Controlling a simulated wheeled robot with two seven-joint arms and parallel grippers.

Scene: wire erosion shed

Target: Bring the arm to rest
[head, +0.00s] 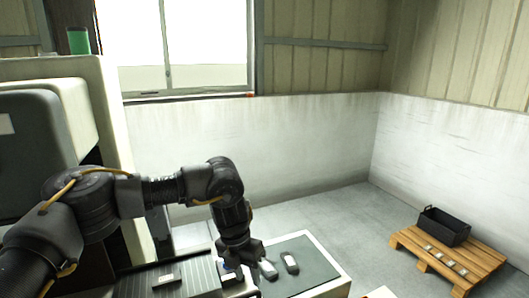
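My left arm comes in from the left, bends at the elbow and hangs down at the wrist. My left gripper (240,275) points down at the near left edge of a low white-rimmed table (312,245) with a dark grey top. Its fingertips are small and dark, and I cannot tell whether they are apart or hold anything. A grey rounded piece (268,269) lies just right of the gripper; I cannot tell if they touch. A second grey piece (291,263) lies further right on the dark top. My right gripper is not in view.
A dark ribbed surface (190,276) with a small block lies left of the gripper. A wooden pallet (470,262) at right bears a black bin (444,227) and several small pieces. Floor between is clear.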

